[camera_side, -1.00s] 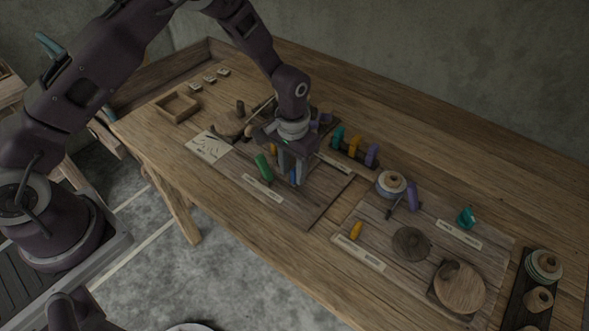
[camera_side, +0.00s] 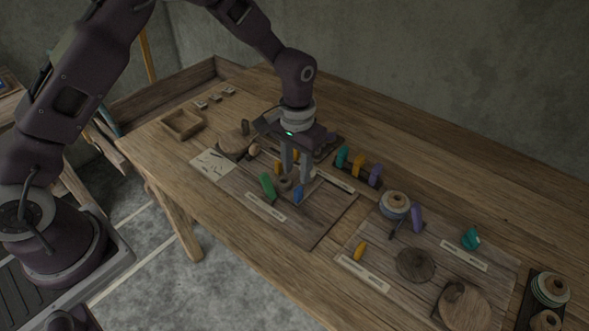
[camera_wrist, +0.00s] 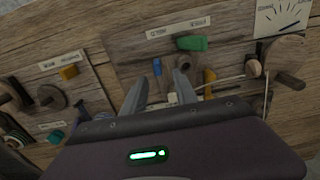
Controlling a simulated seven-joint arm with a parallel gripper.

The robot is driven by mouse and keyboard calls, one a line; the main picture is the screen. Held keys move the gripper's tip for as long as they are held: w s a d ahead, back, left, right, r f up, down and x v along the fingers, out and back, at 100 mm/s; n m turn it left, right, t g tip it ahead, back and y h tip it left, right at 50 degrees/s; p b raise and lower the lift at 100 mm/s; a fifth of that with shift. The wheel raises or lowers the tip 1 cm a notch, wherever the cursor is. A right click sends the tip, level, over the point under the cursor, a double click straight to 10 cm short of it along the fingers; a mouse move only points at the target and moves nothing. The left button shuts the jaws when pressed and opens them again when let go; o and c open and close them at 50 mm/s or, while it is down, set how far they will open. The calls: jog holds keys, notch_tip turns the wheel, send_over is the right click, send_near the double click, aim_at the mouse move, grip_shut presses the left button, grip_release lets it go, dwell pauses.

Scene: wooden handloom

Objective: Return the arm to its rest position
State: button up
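My gripper (camera_side: 295,178) is above the left wooden board (camera_side: 315,225) in the side view, with its two fingers pointing down. The fingers are apart and nothing shows between them; in the wrist view my gripper (camera_wrist: 162,78) also shows a clear gap. A blue piece (camera_side: 298,194) is on the board just below the fingers, and it also shows in the wrist view (camera_wrist: 157,67) beyond the gap. A green piece (camera_side: 267,186) lies to its left, near a pale label strip. An orange piece (camera_side: 278,167) is partly behind the fingers.
A rack with teal, orange and purple pieces (camera_side: 358,165) stands right of my gripper. A striped pot (camera_side: 395,204) and a purple piece (camera_side: 417,218) are further right. A wooden tray (camera_side: 181,124) is at the left. The back strip of the table is largely clear.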

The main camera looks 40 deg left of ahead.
jog(key=s+a+r+t, duration=0.15)
jog(key=s+r, duration=0.35)
jog(key=r, duration=0.5)
jog(key=s+a+r+t, duration=0.1)
jog(key=s+a+r, duration=0.25)
jog(key=r, duration=0.65)
jog(key=s+a+r+t, duration=0.1)
jog(key=s+r, duration=0.1)
jog(key=s, duration=0.7)
jog(key=s+a+r+t, duration=0.1)
jog(key=s+r+t, duration=0.1)
jog(key=s, duration=0.8)
jog(key=shift+s+r, duration=0.25)
